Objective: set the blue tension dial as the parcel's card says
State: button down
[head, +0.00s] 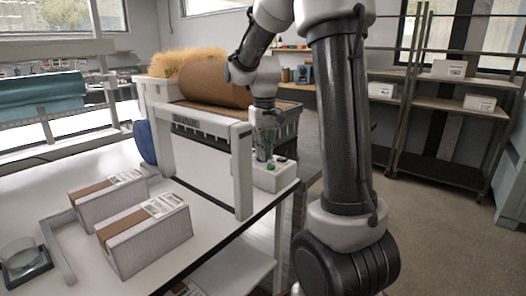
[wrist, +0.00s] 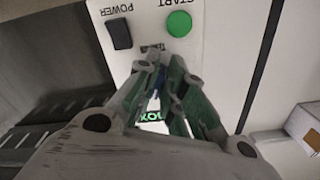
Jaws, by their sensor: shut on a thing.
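My gripper (head: 264,152) points down at the pale control panel (head: 272,181) on the table's right end. In the wrist view its green-grey fingers (wrist: 162,78) are shut around a small, dark blue part, the blue dial (wrist: 157,82). The fingers hide most of the dial, so its pointer and scale cannot be read. Two wrapped parcels, a nearer one (head: 145,238) and a farther one (head: 104,198), lie on the left of the table. White printed cards (head: 165,204) are on their tops, too small to read.
In the wrist view a green START button (wrist: 179,24) and a black POWER switch (wrist: 119,34) sit just beyond the fingers. Shelves (head: 440,103) stand at right.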

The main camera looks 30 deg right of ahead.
jog(key=n, duration=0.6)
jog(key=shift+w+d+n, duration=0.1)
jog(key=shift+d+n, duration=0.2)
jog(key=shift+d, duration=0.1)
jog(key=n, duration=0.6)
jog(key=shift+w+d, duration=0.2)
jog(key=shift+w, duration=0.05)
jog(key=c, duration=1.5)
grip_release()
jog(key=shift+r, duration=0.1)
notch_tip(320, 180, up, 12)
jog(key=shift+f, duration=0.1)
